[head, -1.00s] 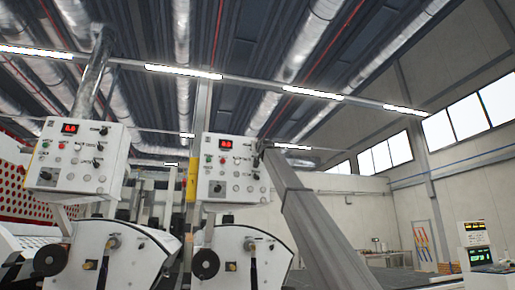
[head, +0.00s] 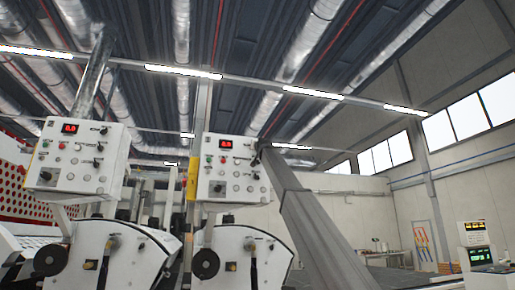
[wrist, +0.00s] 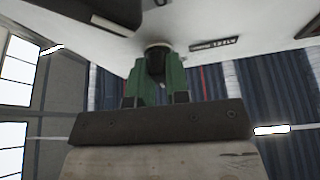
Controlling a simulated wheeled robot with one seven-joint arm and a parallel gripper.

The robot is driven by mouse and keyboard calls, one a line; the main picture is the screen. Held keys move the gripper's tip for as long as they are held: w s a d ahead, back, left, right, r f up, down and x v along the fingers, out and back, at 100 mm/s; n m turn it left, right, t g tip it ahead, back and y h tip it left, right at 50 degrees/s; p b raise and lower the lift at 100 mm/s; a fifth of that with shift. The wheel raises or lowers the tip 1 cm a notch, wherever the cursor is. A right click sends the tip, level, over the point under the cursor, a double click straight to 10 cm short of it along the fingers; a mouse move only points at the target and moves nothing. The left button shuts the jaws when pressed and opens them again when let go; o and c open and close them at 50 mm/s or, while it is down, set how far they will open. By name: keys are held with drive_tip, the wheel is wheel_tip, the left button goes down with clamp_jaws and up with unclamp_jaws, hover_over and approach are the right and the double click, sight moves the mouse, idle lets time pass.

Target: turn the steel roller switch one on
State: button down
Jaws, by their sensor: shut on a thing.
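The right control panel (head: 228,168) is a white box with a red display and several buttons and knobs. My gripper (head: 258,157) is at its upper right edge, at the end of my grey arm. In the wrist view my gripper (wrist: 156,62) has its green fingers closed around a dark switch knob (wrist: 155,64) on the white panel face. The fingers hide much of the knob, so its turned position cannot be told. A dark label (wrist: 214,45) beside it appears upside down and is too small to read surely.
A similar left control panel (head: 78,157) stands beside it. White rounded machine housings (head: 245,255) with dark handwheels are below the panels. A console with green screens (head: 479,250) stands far right. Open floor lies behind my arm.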

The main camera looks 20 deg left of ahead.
drive_tip(key=shift+m+t+h, duration=0.2)
drive_tip(key=shift+m+h, duration=0.55)
drive_tip(key=shift+m, duration=0.75)
drive_tip(key=shift+m+t+h, duration=0.2)
drive_tip(key=shift+m+h, duration=0.55)
drive_tip(key=shift+m, duration=1.15)
drive_tip(key=c, duration=1.1)
unclamp_jaws()
drive_tip(key=v, duration=1.1)
drive_tip(key=shift+a, duration=0.15)
